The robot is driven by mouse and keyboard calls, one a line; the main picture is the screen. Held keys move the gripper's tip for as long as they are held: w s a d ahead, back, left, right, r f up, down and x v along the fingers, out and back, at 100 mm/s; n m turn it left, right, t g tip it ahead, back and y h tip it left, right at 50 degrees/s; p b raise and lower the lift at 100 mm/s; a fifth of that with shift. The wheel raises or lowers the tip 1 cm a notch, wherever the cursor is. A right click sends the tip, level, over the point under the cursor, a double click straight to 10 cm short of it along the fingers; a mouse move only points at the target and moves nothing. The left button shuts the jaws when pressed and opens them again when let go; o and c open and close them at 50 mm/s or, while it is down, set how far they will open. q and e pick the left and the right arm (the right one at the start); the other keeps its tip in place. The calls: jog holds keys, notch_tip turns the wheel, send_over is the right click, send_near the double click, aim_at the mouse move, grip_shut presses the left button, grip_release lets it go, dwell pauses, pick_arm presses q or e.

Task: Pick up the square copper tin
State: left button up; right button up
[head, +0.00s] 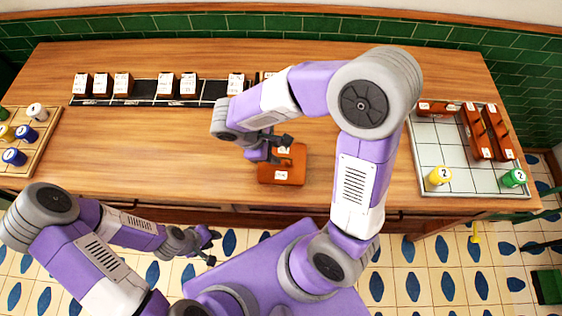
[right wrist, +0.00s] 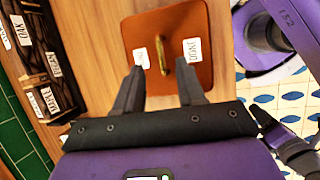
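The square copper tin (head: 283,176) sits on the wooden counter near its front edge, in the middle of the head view. In the right wrist view the tin (right wrist: 200,25) shows a flat square top with rounded corners, two white labels and a raised brass handle (right wrist: 161,50) in the middle. My right gripper (head: 287,151) is over the tin. In the right wrist view its fingers (right wrist: 161,72) are open, one to each side of the handle's near end, and empty. My left gripper (head: 212,247) is open and empty, low in front of the counter.
A dark rack (head: 143,88) with several labelled copper boxes lies along the back. A grey gridded tray (head: 433,155) with copper pieces and numbered jars is at right. A wooden board (head: 30,155) with jars is at left. The counter left of the tin is clear.

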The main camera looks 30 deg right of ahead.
aim_at(282, 158)
jog(key=x, duration=0.4)
jog(key=shift+f+b, duration=0.15)
jog(key=shift+b, duration=0.25)
grip_shut()
dwell(1.0)
